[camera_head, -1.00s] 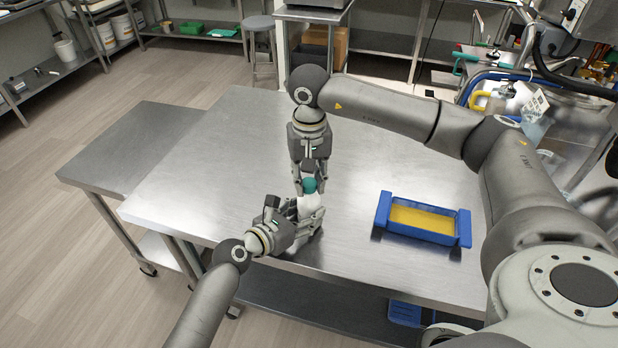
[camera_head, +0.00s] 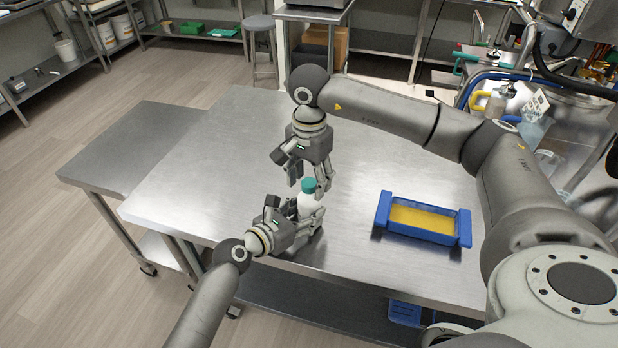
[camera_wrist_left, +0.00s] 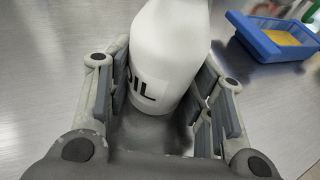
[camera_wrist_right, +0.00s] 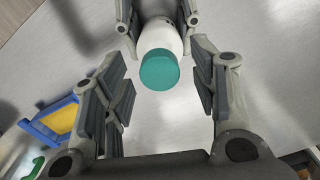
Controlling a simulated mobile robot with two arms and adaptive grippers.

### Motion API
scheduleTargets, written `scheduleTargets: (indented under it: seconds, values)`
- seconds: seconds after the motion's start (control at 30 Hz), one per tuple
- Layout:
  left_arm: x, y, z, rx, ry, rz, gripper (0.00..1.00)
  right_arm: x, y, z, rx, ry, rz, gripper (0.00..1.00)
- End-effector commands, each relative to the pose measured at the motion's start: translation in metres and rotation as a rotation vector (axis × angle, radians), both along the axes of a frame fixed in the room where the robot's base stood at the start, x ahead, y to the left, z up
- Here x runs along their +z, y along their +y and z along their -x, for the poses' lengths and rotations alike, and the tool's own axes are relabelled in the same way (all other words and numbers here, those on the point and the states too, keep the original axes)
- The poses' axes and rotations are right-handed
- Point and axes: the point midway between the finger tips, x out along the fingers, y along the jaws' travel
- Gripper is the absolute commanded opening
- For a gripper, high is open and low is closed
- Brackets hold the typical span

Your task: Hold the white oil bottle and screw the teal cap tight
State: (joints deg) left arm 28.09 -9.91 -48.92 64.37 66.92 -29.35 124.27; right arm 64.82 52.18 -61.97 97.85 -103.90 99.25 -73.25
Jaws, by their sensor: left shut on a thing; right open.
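The white oil bottle (camera_head: 306,203) stands upright on the steel table, and its "OIL" label shows in the left wrist view (camera_wrist_left: 165,60). My left gripper (camera_head: 306,222) is shut on the bottle's body, one finger on each side. The teal cap (camera_head: 309,184) sits on top of the bottle; how tightly it is on cannot be told. My right gripper (camera_head: 309,186) is open just above and around the cap, fingers apart. In the right wrist view the cap (camera_wrist_right: 159,70) lies between and beyond the open fingers, touching neither.
A blue tray (camera_head: 464,229) with yellow-orange content lies on the table to the right of the bottle. The table's left part (camera_head: 190,190) and back are clear. The front table edge runs just below my left gripper.

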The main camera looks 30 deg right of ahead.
Motion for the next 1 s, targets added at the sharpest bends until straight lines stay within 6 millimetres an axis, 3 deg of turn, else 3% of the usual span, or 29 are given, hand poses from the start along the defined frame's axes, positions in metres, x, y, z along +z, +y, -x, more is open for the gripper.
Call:
scheduleTargets:
  seconds: [0.17,0.6,0.8,1.0]
  values:
    - [0.001,0.0,0.0,0.0,0.0,0.001,0.0,0.018,0.0,-0.001,0.0,-0.005,-0.001,0.54]
    - [0.0,0.0,0.0,0.0,0.0,0.001,0.0,0.104,0.0,-0.001,-0.001,-0.004,-0.002,0.54]
    - [0.0,0.0,0.0,0.0,0.0,0.001,0.0,0.118,-0.001,-0.001,-0.001,-0.001,-0.001,0.54]
    - [0.0,0.0,0.0,0.0,0.0,0.001,0.0,0.12,-0.001,-0.001,-0.001,0.0,-0.001,0.54]
